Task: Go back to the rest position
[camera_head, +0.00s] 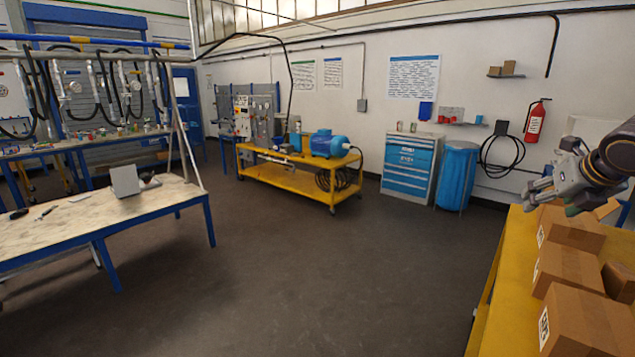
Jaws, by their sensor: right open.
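My right gripper (548,192) comes in from the right edge. It is open and empty, and it shows above the far end of a yellow table with cardboard boxes. My left gripper is not in view. No flanged vessel can be made out near the gripper.
The yellow table (497,295) at the right carries several cardboard boxes (568,268). A workbench (75,222) with blue legs stands at the left. A yellow cart (270,182) with a blue motor (328,144), a blue drawer cabinet (410,167) and a blue bin (457,178) line the back. The middle floor is clear.

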